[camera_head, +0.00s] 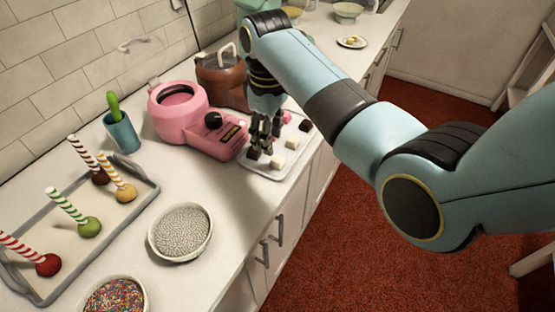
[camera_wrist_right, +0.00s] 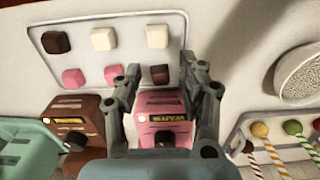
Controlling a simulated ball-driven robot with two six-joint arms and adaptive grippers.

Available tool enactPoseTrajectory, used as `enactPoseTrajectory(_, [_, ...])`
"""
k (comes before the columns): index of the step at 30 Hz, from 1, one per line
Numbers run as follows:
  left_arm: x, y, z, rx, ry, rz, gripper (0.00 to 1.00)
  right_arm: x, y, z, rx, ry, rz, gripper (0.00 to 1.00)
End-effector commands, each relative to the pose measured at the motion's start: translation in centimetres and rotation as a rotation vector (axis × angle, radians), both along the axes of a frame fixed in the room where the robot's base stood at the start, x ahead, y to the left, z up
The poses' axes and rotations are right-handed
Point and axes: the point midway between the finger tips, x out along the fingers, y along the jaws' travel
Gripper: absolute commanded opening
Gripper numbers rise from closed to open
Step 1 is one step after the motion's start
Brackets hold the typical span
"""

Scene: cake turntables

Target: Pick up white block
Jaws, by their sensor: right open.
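Two white blocks lie on a pale tray (camera_head: 264,170), a nearer white block (camera_head: 277,162) and another white block (camera_head: 292,143). In the right wrist view they are the white block (camera_wrist_right: 103,39) and the white block (camera_wrist_right: 157,36), in the row farther from my fingers. My right gripper (camera_head: 264,146) is above the tray, over its side by the pink machine. In the wrist view its fingers (camera_wrist_right: 161,70) are spread, with a brown block (camera_wrist_right: 159,74) seen between them and nothing held. Its fingers partly hide the tray in the head view. My left gripper is not in view.
A pink machine (camera_head: 185,117) and a brown machine (camera_head: 222,78) stand close behind the tray. Pink blocks (camera_wrist_right: 74,77) and brown blocks (camera_wrist_right: 56,42) share the tray. Bowls of sprinkles (camera_head: 181,231) and a tray of candy apples (camera_head: 89,227) are at the left.

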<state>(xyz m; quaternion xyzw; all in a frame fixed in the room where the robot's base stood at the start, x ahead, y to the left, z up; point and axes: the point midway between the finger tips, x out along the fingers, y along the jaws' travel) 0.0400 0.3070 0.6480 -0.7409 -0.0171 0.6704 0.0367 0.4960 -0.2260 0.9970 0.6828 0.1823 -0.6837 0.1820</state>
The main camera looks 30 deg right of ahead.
Motion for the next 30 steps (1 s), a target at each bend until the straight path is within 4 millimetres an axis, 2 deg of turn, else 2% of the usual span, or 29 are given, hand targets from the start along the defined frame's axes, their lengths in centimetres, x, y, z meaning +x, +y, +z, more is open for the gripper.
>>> enactPoseTrajectory(5, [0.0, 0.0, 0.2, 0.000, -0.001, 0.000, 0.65, -0.1, -0.1, -1.5, 0.000, 0.001, -0.001, 0.40])
enactPoseTrajectory(15, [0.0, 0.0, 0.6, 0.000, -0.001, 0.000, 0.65, -0.3, -0.5, -6.1, 0.001, 0.000, -0.001, 0.40])
enactPoseTrajectory(23, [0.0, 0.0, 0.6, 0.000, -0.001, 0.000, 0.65, -0.3, -0.5, -6.3, 0.000, -0.001, -0.002, 0.40])
enactPoseTrajectory(30, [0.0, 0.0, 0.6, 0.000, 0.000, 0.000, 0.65, -0.3, -0.5, -6.3, 0.000, -0.001, -0.002, 0.09])
